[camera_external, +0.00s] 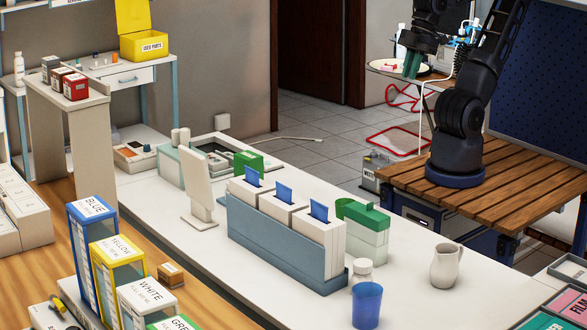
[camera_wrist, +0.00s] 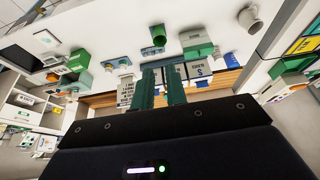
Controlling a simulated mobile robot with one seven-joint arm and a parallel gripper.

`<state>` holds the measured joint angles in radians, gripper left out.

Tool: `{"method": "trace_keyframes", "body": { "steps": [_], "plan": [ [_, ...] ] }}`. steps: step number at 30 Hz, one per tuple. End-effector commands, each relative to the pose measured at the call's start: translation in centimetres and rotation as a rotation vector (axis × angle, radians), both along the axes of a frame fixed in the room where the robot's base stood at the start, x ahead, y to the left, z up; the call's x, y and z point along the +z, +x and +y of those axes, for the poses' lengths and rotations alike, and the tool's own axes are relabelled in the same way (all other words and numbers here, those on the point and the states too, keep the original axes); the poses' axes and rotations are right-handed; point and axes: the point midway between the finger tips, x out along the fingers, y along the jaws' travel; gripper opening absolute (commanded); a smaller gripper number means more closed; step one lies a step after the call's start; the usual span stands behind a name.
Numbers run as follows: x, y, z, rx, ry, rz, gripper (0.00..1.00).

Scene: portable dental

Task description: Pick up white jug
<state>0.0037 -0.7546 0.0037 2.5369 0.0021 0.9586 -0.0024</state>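The white jug (camera_external: 446,266) stands upright on the right part of the white counter (camera_external: 420,305), with its handle toward the right. In the wrist view a pale jug (camera_wrist: 251,18) shows near the top right edge, away from the fingers. My gripper (camera_external: 411,66) is raised above and behind the counter, well apart from the jug. In the wrist view its two green fingers (camera_wrist: 161,74) are spread with a gap between them, and nothing is held.
A green-topped box (camera_external: 362,228) and a grey holder with white boxes (camera_external: 285,245) stand farther left. The counter around the jug is clear.

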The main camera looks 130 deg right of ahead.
Motion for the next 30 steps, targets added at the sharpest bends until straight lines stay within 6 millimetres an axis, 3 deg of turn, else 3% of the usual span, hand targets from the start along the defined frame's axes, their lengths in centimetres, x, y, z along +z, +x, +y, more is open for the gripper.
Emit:
{"method": "trace_keyframes", "body": {
  "steps": [5,14,23,30],
  "plan": [
    [0.0,0.5,0.3,0.014,-0.007,0.016,0.14],
    [-0.7,4.7,2.5,0.121,-0.082,0.149,0.14],
    [-2.4,9.3,6.4,0.244,-0.197,0.284,0.14],
    [-4.6,12.7,10.5,0.343,-0.308,0.374,0.14]
  ]
}}
